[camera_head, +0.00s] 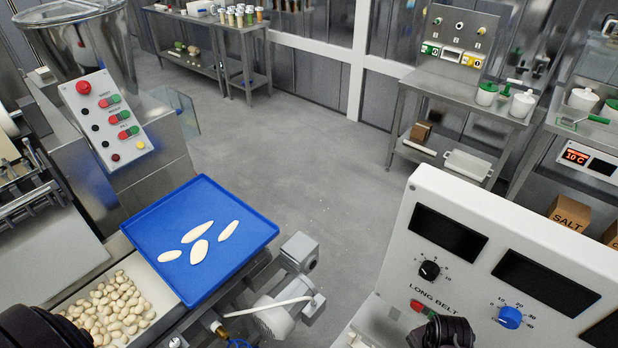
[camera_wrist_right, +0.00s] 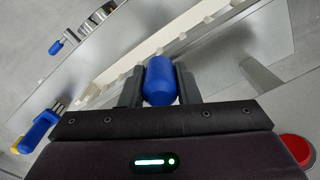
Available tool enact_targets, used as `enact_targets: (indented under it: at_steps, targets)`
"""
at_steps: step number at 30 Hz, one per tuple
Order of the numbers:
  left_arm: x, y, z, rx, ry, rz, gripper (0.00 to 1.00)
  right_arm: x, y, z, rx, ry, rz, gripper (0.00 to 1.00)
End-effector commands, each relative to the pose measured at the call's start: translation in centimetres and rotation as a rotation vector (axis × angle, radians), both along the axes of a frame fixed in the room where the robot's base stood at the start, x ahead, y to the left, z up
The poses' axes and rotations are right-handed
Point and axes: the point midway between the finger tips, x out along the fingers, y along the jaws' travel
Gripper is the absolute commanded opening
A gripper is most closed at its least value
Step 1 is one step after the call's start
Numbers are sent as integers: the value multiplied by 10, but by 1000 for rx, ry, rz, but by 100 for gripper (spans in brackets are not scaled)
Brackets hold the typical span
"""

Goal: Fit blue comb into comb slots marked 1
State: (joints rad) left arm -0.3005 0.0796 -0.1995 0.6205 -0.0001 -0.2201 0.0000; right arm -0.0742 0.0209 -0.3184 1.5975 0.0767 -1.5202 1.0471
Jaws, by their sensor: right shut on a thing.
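In the right wrist view my right gripper (camera_wrist_right: 159,88) is shut on a smooth, rounded blue piece (camera_wrist_right: 160,80), which looks like the handle of the blue comb. The rest of that piece is hidden. A pale strip with notches (camera_wrist_right: 105,88) runs diagonally behind my fingers. No mark 1 can be read on it. In the head view a dark part of my arm shows at the lower left and another at the lower right. Neither set of jaws can be made out there.
Another blue-handled tool (camera_wrist_right: 38,130) with metal prongs and a red button (camera_wrist_right: 297,148) flank my right gripper. In the head view a blue tray (camera_head: 175,225) holds several pale pieces beside a bin of small pasta (camera_head: 118,308). The long belt panel (camera_head: 470,250) stands at right. The middle floor is clear.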

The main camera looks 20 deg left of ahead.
Motion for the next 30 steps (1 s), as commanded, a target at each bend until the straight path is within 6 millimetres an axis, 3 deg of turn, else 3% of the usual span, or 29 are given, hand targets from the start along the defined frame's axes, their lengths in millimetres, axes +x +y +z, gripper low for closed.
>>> enact_targets:
  at_steps: [21,30]
  targets:
    - [0,0,0,0,0,-1,36,0,0,29,0,-1,2,5]
    - [0,0,0,0,0,-1,36,0,0,31,0,0,1,5]
